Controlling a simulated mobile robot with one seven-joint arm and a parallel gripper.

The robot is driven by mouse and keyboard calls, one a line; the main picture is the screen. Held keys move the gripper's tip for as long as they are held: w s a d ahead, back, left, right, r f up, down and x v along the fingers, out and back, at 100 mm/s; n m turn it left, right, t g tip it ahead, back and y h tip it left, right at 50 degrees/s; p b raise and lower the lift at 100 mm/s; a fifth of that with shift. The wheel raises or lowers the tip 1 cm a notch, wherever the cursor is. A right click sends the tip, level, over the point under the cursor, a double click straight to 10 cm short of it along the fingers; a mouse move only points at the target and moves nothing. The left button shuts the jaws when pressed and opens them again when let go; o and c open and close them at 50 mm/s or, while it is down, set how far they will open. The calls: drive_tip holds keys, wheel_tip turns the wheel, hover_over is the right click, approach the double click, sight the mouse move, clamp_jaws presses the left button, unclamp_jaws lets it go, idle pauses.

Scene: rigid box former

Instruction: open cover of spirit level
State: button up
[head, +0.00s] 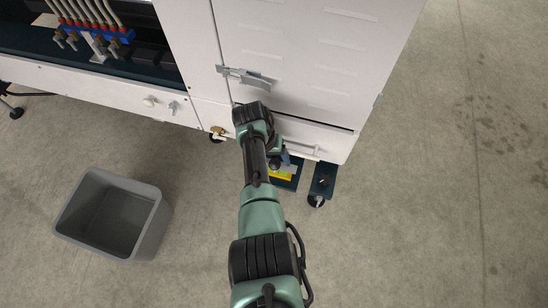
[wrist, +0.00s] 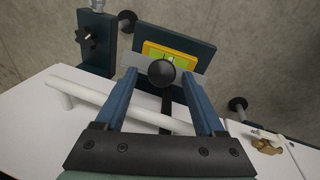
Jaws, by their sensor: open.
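The spirit level (wrist: 178,50), a yellow block with a green part, sits against a dark blue plate (wrist: 203,52) low on the machine. In the head view its yellow (head: 283,176) shows beside my arm. A grey strip (wrist: 196,82), which looks like its cover, lies across its near side and hides part of it. A round black knob (wrist: 162,73) on a dark stem stands in front of the strip. My gripper (wrist: 158,84) is open, with one blue finger on each side of the knob. I cannot tell whether either finger touches it. In the head view my gripper (head: 275,158) is partly hidden.
The white machine cabinet (head: 310,50) has a door latch (head: 245,77) above my wrist. A white bar handle (wrist: 95,93) runs beneath my fingers in the wrist view. A grey bin (head: 150,240) is on the floor at left. Floor at right is clear.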

drive_tip(key=p+v, duration=0.9)
drive_tip(key=v, duration=0.4)
